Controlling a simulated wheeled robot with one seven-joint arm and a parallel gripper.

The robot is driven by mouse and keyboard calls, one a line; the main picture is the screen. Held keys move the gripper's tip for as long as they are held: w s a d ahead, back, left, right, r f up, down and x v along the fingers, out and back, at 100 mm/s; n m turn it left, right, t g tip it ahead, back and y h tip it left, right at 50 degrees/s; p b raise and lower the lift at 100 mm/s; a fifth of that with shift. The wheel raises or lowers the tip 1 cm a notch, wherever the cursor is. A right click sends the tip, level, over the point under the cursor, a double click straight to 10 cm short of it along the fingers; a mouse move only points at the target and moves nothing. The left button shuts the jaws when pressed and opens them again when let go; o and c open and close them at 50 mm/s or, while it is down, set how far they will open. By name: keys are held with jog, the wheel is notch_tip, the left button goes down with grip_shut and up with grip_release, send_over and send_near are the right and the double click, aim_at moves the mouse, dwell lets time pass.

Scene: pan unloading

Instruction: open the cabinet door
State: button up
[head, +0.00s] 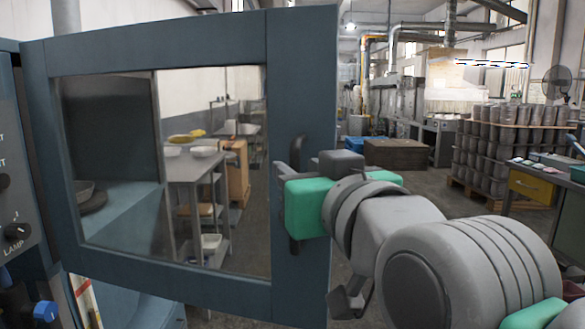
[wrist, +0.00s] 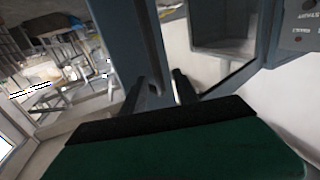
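The cabinet door (head: 180,42) is a blue-grey frame with a large window, and it stands swung open across the left of the head view. Its dark upright handle (head: 295,246) is near the door's right edge, with its middle hidden behind my gripper (head: 290,178). In the wrist view, my gripper (wrist: 157,88) has its two dark fingers apart, with the door frame (wrist: 125,45) and dark handle (wrist: 153,60) between or just beyond them. Whether a finger touches the handle cannot be told.
A control panel (head: 14,200) with knobs is at the left edge. Through the window a metal table (head: 190,168) with bowls shows. Stacked metal cylinders (head: 505,145) on a pallet and a bench with a yellow drawer (head: 530,186) stand at right. Open floor lies behind the arm.

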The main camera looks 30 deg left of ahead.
jog(key=shift+v, duration=2.35)
